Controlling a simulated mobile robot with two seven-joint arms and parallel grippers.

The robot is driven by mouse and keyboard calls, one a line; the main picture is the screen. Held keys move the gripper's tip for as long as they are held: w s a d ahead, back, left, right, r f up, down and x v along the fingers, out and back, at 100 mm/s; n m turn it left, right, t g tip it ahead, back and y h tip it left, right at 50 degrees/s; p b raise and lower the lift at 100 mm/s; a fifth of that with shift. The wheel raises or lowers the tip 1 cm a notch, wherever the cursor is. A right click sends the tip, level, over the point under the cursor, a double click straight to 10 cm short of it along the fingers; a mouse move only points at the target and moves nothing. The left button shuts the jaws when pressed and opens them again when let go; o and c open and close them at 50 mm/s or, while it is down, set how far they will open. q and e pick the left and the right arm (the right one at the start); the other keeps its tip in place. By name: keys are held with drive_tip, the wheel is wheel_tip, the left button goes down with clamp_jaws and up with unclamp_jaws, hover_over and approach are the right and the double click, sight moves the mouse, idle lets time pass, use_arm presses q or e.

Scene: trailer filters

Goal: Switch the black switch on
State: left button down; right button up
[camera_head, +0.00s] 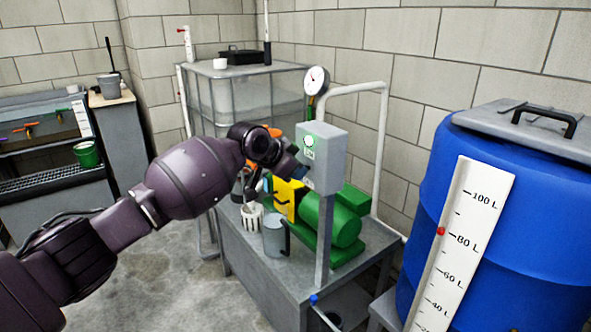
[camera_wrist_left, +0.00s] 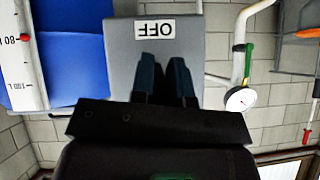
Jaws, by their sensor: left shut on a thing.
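The grey switch box (camera_head: 332,157) stands on a post above the pump bench; its face also fills the middle of the left wrist view (camera_wrist_left: 120,50). An upside-down OFF label (camera_wrist_left: 154,28) shows in the wrist view, just beyond the fingertips. My left gripper (camera_head: 303,174) is at the lower face of the box, its dark fingers (camera_wrist_left: 165,62) close together and shut on the black switch. The fingers hide the switch, so its position cannot be told. My right gripper is not in view.
Below the box, a green and yellow pump (camera_head: 333,222) and a grey jug (camera_head: 275,236) sit on the metal bench (camera_head: 255,262). A white pipe (camera_head: 383,140) and gauge (camera_head: 315,79) stand behind. A blue barrel (camera_head: 435,165) with a litre scale is at the right.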

use_arm(q)
drive_tip(key=shift+f, duration=0.1)
drive_tip(key=c, duration=1.1)
unclamp_jaws()
drive_tip(key=shift+s+a+r, duration=0.2)
drive_tip(key=shift+a+r, duration=0.05)
drive_tip(key=shift+r, duration=0.2)
drive_tip(key=p+v, duration=0.3)
drive_tip(key=v, duration=0.7)
drive_tip(key=shift+f, duration=0.15)
